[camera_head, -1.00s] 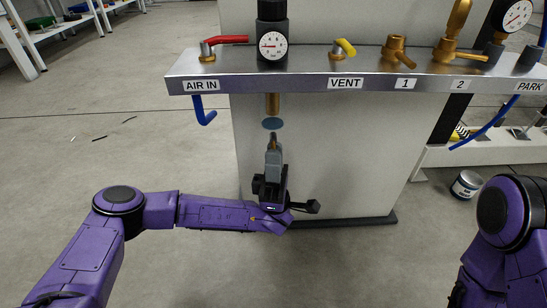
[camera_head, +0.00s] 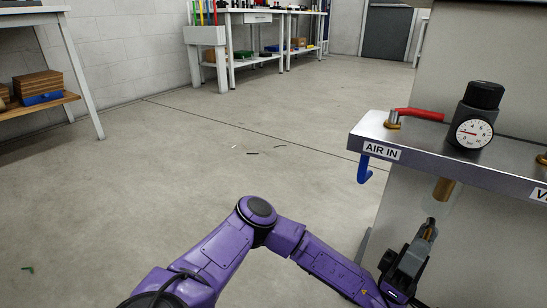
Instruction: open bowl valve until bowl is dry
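The clear filter bowl (camera_head: 441,203) hangs under the regulator on the AIR IN side of the panel, with a brass-coloured tube inside its top. I cannot make out any liquid in it. My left gripper (camera_head: 430,228) points up at the underside of the bowl. Its fingertips are close together, with a small brass-coloured bit showing between them. The bowl valve is mostly hidden by the fingers, so I cannot tell whether they grip it. My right gripper is out of view.
The panel shelf (camera_head: 460,171) carries a red lever (camera_head: 419,114) and a round gauge (camera_head: 473,133) above the bowl. A blue hose (camera_head: 363,168) hangs from the shelf's left end. Open floor (camera_head: 210,190) lies to the left, with benches (camera_head: 262,40) behind.

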